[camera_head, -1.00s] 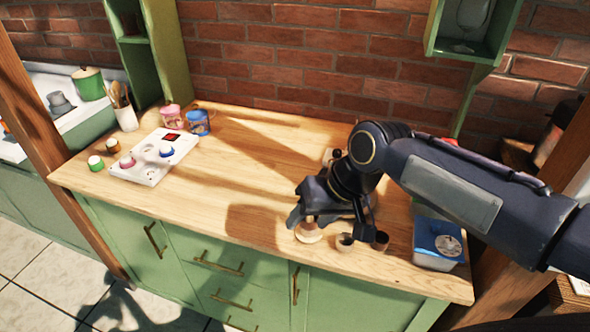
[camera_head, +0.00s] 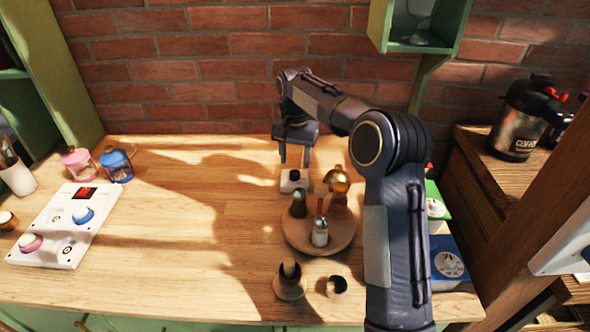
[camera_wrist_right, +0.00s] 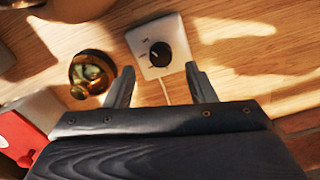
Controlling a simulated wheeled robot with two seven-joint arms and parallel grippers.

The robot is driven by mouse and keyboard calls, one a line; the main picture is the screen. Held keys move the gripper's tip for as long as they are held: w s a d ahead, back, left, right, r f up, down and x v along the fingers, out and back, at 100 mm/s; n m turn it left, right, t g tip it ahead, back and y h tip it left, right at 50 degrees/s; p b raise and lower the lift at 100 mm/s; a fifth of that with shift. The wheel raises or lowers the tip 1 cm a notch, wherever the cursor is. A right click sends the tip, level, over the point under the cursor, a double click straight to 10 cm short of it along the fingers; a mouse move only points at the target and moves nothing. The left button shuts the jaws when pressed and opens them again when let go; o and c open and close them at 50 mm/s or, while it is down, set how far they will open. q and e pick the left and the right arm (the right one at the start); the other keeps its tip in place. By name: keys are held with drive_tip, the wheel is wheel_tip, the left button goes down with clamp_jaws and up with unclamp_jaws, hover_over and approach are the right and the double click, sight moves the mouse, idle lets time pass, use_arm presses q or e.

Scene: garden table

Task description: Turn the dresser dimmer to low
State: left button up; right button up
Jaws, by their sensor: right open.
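The dimmer is a small white square plate with a round black knob (camera_wrist_right: 160,54) and a white cord, lying on the wooden top. In the head view its plate (camera_head: 293,186) shows near the back, with the knob on it. My right gripper (camera_head: 295,160) is open just above and behind the dimmer. In the wrist view the open fingers (camera_wrist_right: 160,88) stand on either side of the plate's near edge, apart from the knob. The knob's setting marks are too small to read. My left gripper is not in view.
A round wooden tray (camera_head: 325,243) with several shakers and bottles stands in front of the dimmer. A brass pot (camera_head: 338,182) is close on its right. Small cups stand at the front. The counter (camera_head: 200,230) left of the dimmer is clear.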

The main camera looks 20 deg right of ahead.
sight(295, 172)
drive_tip(key=shift+f, duration=2.2)
drive_tip(key=c, duration=1)
drive_tip(key=shift+o, duration=0.2)
